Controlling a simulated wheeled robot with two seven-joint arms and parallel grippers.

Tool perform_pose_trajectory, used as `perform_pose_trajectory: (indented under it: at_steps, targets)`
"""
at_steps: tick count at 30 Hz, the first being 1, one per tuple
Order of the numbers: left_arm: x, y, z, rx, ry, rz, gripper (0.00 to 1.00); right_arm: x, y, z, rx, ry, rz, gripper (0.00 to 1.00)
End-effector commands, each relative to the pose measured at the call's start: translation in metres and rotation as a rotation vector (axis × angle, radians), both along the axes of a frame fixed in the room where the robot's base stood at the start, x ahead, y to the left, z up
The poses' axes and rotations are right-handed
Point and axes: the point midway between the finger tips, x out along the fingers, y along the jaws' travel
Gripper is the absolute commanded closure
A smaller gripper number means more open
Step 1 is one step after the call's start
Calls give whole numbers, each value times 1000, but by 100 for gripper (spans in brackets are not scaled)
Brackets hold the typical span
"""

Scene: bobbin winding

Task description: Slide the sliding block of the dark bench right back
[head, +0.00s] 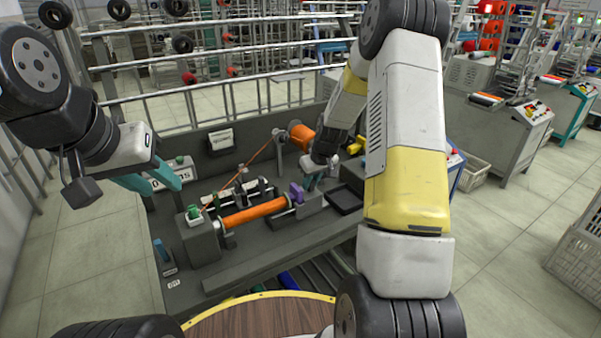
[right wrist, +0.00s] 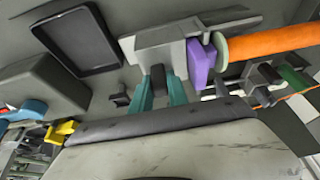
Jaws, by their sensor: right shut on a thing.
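The dark bench (head: 240,262) stands in front of me. Its grey sliding block (head: 311,204) is at the right end of the orange bobbin (head: 253,213), with a purple piece (head: 297,192) on the side toward the bobbin. My right gripper (head: 315,180) reaches down to the block. In the right wrist view its teal fingers (right wrist: 160,94) are shut on a dark handle (right wrist: 158,76) of the sliding block (right wrist: 165,43). The purple piece (right wrist: 200,66) sits by a pale disc at the bobbin's end. My left gripper (head: 152,180) is empty and open over the bench's left side.
A black tray (head: 344,199) lies on the bench right of the block, with bare surface around it. An orange spool (head: 302,137) stands at the back, its thread running left. A counter box (head: 178,172) is beside my left gripper.

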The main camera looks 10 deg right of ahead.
Motion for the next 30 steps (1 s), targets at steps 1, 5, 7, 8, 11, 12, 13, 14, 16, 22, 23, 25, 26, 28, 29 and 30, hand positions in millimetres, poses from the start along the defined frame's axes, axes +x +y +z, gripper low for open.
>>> perform_pose_trajectory:
  at_steps: [1, 5, 7, 8, 11, 12, 13, 14, 16, 22, 23, 25, 26, 28, 29, 30]
  targets:
    - [0, 0, 0, 0, 0, 0, 64, 0, 0, 0, 0, 1, 0, 100]
    - [0, 0, 0, 0, 0, 0, 64, 0, 0, 0, 0, 1, 0, 100]
    - [0, 0, 0, 0, 0, 0, 64, 0, 0, 0, 0, 1, 0, 100]
    - [0, 0, 0, 0, 0, 0, 64, 0, 0, 0, 0, 1, 0, 100]
    - [0, 0, 0, 0, 0, 0, 64, 0, 0, 0, 0, 1, 0, 100]
    - [0, 0, 0, 0, 0, 0, 64, 0, 0, 0, 0, 1, 0, 100]
    - [0, 0, 0, 0, 0, 0, 64, 0, 0, 0, 0, 1, 0, 100]
    - [0, 0, 0, 0, 0, 0, 64, 0, 0, 0, 0, 1, 0, 100]
    - [0, 0, 0, 0, 0, 0, 64, 0, 0, 0, 0, 1, 0, 100]
    - [0, 0, 0, 0, 0, 0, 64, 0, 0, 0, 0, 1, 0, 100]
    - [0, 0, 0, 0, 0, 0, 64, 0, 0, 0, 0, 1, 0, 100]
    - [0, 0, 0, 0, 0, 0, 64, 0, 0, 0, 0, 1, 0, 100]
    - [0, 0, 0, 0, 0, 0, 64, 0, -1, 0, 0, 1, -1, 100]
    - [0, 0, 0, 0, 0, 0, 64, 1, -4, 0, 0, 1, -2, 100]
    - [0, 0, 0, 0, 0, 0, 64, 2, -7, 0, 0, 1, -2, 100]
    - [0, 0, 0, 0, 0, 0, 64, 4, -12, 0, 0, 0, -3, 100]
